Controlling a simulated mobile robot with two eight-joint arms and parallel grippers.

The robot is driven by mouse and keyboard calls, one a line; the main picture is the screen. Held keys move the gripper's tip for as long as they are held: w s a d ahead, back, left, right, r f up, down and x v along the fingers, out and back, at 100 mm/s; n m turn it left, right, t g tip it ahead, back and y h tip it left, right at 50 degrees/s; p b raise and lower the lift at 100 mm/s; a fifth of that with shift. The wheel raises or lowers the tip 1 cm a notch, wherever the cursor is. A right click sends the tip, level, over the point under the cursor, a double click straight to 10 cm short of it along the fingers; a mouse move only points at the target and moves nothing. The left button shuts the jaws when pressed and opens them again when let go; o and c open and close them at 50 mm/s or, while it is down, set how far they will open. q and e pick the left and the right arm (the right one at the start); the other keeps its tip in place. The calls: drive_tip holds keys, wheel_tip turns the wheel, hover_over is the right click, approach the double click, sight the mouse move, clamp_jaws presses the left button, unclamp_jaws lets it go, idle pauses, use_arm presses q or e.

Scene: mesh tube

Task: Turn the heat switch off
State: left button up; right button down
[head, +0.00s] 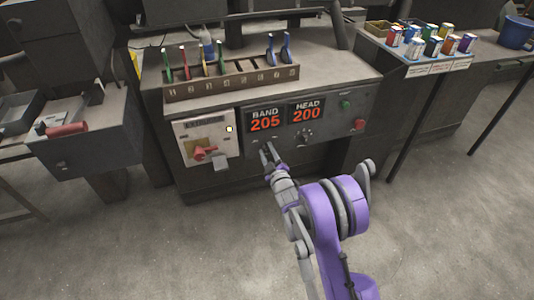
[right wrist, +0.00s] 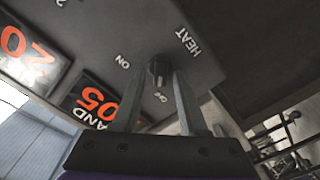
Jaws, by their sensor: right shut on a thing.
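The heat switch (right wrist: 158,72) is a small dark knob on the grey control panel, beside the HEAT, ON and OFF labels in the right wrist view. My right gripper (right wrist: 158,80) has its two grey fingers on either side of the knob and is shut on it. I cannot tell surely which label the knob points to. In the head view my right gripper (head: 267,150) is at the panel below the BAND display and covers the switch. My left gripper is not in view.
The control panel (head: 330,128) carries BAND 205 and HEAD 200 displays (head: 307,110), another knob (head: 304,136), a green button (head: 345,105) and a red button (head: 359,125). A white panel with a red lever (head: 204,153) is left of my gripper. The floor in front is clear.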

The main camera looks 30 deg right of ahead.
drive_tip(key=shift+n, duration=0.4)
drive_tip(key=c, duration=0.8)
unclamp_jaws()
drive_tip(key=p+v, duration=0.1)
drive_tip(key=v, duration=0.9)
drive_tip(key=shift+s, duration=0.4)
